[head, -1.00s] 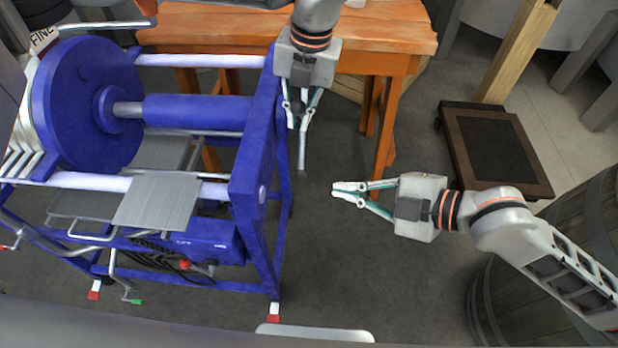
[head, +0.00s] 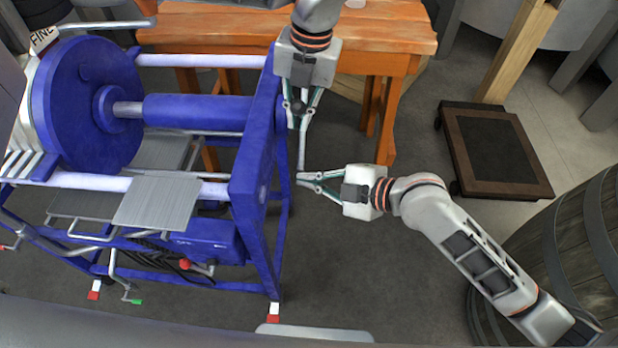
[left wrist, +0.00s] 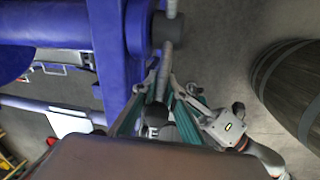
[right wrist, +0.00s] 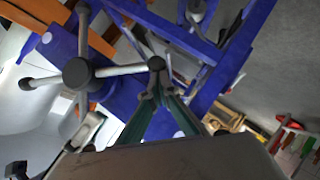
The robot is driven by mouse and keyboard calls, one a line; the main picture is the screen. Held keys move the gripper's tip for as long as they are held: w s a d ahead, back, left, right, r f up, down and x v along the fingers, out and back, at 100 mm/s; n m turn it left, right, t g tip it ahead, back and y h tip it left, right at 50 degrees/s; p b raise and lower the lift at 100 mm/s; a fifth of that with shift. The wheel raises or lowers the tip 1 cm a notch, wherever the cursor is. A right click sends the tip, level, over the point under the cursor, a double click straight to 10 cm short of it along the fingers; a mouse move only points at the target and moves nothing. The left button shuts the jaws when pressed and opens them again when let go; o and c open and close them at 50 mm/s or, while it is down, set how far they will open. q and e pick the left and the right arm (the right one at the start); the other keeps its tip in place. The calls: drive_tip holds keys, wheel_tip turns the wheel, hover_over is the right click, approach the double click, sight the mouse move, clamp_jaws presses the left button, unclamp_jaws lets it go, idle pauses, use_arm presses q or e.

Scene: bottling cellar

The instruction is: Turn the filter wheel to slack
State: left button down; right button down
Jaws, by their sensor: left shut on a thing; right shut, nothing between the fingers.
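The filter wheel is a spoked handwheel with black knobs, at the right end of the blue press (head: 255,150). The right wrist view shows its dark hub (right wrist: 79,73) and several spokes. My left gripper (head: 299,115) is shut on a spoke near its black knob; the left wrist view shows this spoke (left wrist: 166,65) running up to the hub. Another spoke (head: 302,150) shows below my left gripper in the head view. My right gripper (head: 301,178) is shut and empty beside that spoke's end. The right wrist view shows a black knob (right wrist: 155,63) just beyond its fingertips (right wrist: 160,92).
An orange workbench (head: 400,35) stands behind the press. A barrel (head: 570,235) stands at the right, and a dark low dolly (head: 495,148) lies behind it.

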use_arm(q)
drive_tip(key=shift+s+d+r, duration=0.15)
drive_tip(key=shift+d+r, duration=0.05)
drive_tip(key=shift+d, duration=0.05)
drive_tip(key=shift+s+d, duration=0.1)
drive_tip(key=shift+r, duration=0.15)
use_arm(e)
drive_tip(key=shift+w+d+f, duration=0.1)
drive_tip(key=shift+w+f, duration=0.35)
drive_tip(key=shift+f, duration=0.3)
use_arm(q)
drive_tip(key=c, duration=2.1)
unclamp_jaws()
use_arm(e)
drive_tip(key=shift+r, duration=0.1)
use_arm(q)
drive_tip(key=shift+w+a, duration=0.2)
